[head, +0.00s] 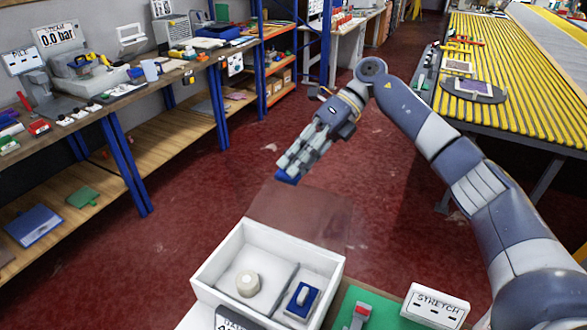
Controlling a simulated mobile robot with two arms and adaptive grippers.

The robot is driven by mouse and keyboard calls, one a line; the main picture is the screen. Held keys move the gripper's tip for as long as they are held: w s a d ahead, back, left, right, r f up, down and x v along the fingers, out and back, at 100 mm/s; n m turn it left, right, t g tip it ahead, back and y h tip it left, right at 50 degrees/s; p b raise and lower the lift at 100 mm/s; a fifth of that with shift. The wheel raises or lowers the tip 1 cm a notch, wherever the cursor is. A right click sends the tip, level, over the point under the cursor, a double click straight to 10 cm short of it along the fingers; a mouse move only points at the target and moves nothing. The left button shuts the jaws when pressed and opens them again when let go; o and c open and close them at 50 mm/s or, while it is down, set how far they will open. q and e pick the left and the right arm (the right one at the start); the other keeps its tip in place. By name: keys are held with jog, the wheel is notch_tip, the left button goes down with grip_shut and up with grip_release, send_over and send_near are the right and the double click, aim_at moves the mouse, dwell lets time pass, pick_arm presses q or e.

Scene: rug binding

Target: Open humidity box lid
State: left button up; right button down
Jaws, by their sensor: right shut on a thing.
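The white humidity box (215,262) stands open at the bottom centre of the head view. A see-through, dark reddish lid panel (300,217) rises from its back edge, and the floor shows through it. My right gripper (289,171) is above the far edge of the lid, shut on a small blue piece (288,178) that looks like the lid's handle. The fingers partly hide this piece. Inside the box are a round cream object (247,284) and a blue block with a white top (302,299). My left gripper is not in view.
Shelving with tools (150,90) lines the left. A yellow slatted table (500,75) stands at the right. Red floor between is clear.

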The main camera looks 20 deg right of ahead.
jog(key=shift+d+f, duration=0.25)
jog(key=shift+f, duration=0.3)
jog(key=shift+d+f, duration=0.2)
jog(key=shift+f, duration=0.35)
jog(key=c, duration=1.6)
grip_release()
jog(key=shift+w, duration=0.1)
jog(key=shift+w+d+f, duration=0.15)
jog(key=shift+w, duration=0.05)
jog(key=a+r+v, duration=0.1)
jog(key=v, duration=1.1)
jog(key=shift+d+r, duration=0.2)
jog(key=shift+d, duration=0.05)
